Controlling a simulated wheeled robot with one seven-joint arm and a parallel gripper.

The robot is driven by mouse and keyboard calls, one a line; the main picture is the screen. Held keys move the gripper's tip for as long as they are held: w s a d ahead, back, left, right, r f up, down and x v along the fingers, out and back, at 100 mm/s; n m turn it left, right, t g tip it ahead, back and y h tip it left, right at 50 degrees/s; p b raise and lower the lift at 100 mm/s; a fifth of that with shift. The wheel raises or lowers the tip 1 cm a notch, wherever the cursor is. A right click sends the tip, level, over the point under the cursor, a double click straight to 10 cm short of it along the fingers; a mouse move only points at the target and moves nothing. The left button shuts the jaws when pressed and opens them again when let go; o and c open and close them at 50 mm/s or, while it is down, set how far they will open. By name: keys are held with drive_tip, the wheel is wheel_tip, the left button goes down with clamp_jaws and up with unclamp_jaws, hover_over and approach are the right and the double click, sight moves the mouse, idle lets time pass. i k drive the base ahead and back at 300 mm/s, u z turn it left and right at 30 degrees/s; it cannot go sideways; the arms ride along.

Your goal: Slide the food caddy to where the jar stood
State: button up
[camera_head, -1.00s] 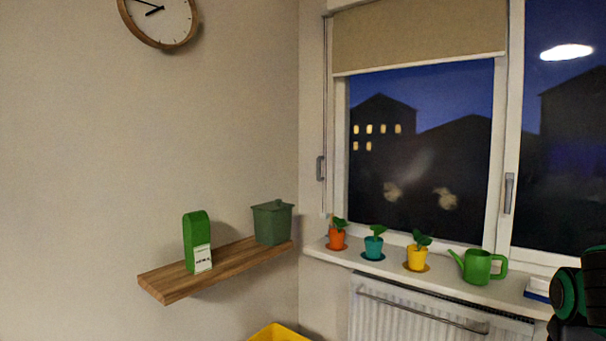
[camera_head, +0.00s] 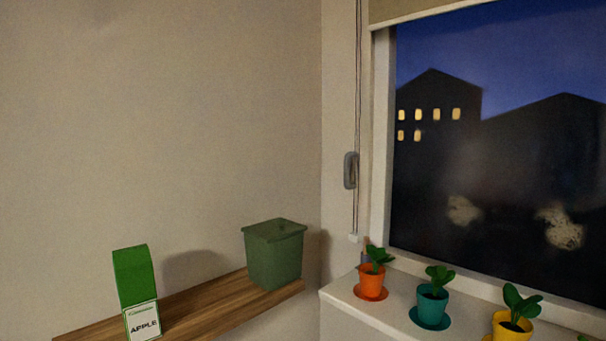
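The food caddy (camera_head: 274,256) is a dark green lidded bin. It stands upright at the right end of a wooden wall shelf (camera_head: 205,308), close to the room's corner. No jar shows on the shelf or elsewhere in view. My gripper is not in view, so whether it is open or shut does not show.
A green and white carton marked APPLE (camera_head: 135,290) stands on the shelf left of the caddy, with bare shelf between them. The windowsill (camera_head: 385,318) on the right holds an orange pot (camera_head: 371,282), a teal pot (camera_head: 432,306) and a yellow pot (camera_head: 510,328) with plants.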

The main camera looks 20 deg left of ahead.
sight(271, 266)
drive_tip(key=u, duration=0.4)
drive_tip(key=i, duration=1.05)
drive_tip(key=u, duration=0.85)
drive_tip(key=i, duration=0.25)
drive_tip(key=u, duration=0.15)
